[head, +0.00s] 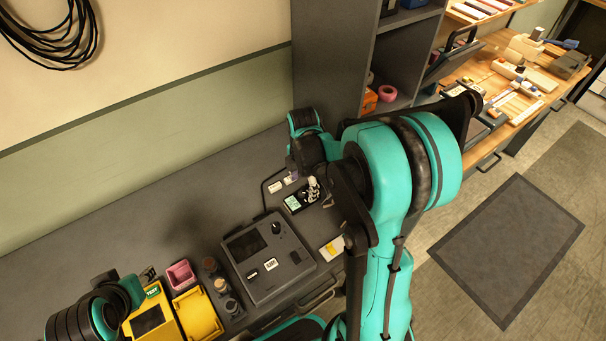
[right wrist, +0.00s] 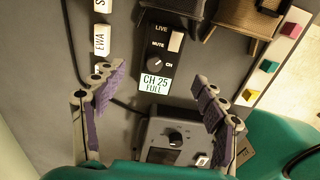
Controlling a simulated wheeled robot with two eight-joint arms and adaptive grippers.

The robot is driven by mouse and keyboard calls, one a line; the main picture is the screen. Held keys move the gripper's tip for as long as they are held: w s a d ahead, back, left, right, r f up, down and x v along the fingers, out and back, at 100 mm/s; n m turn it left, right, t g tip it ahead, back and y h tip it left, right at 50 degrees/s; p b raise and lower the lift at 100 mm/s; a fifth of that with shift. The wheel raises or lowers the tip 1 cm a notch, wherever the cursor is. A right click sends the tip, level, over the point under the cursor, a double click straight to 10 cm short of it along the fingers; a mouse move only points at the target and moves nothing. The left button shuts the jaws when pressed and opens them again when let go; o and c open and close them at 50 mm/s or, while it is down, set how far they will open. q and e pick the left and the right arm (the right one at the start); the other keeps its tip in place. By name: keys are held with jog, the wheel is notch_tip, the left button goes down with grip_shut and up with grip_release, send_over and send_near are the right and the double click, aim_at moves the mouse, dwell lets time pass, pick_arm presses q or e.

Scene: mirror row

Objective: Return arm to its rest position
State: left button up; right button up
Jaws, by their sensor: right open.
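My right arm, teal and black, rises through the middle of the head view. Its gripper (head: 311,184) is over the bench, partly hidden by its own wrist. In the right wrist view my right gripper (right wrist: 162,88) is open, its purple-padded fingers wide apart with nothing held between them. A small black unit marked CH 25 FULL (right wrist: 158,48) lies beyond and between the fingers; it also shows in the head view (head: 297,203). My left arm shows at the lower left of the head view, but its fingers cannot be made out clearly.
A dark console (head: 268,258) with a screen and knob sits on the grey bench. A yellow tester (head: 152,317), a pink bin (head: 181,274) and small jars stand to its left. A tall grey shelf (head: 329,62) is behind. Bare bench (head: 130,235) lies along the wall.

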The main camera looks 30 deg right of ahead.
notch_tip(320, 180, up, 7)
jog(key=shift+f, duration=0.15)
jog(key=s+a+r+m+t, duration=0.2)
jog(key=s+a+m, duration=0.3)
jog(key=m, duration=0.4)
jog(key=s+a+r+m+t, duration=0.3)
jog(key=s+a+m+t, duration=0.2)
jog(key=m, duration=0.4)
jog(key=shift+s+a+r+m, duration=0.15)
jog(key=shift+s+a+m, duration=0.2)
jog(key=shift+s, duration=0.2)
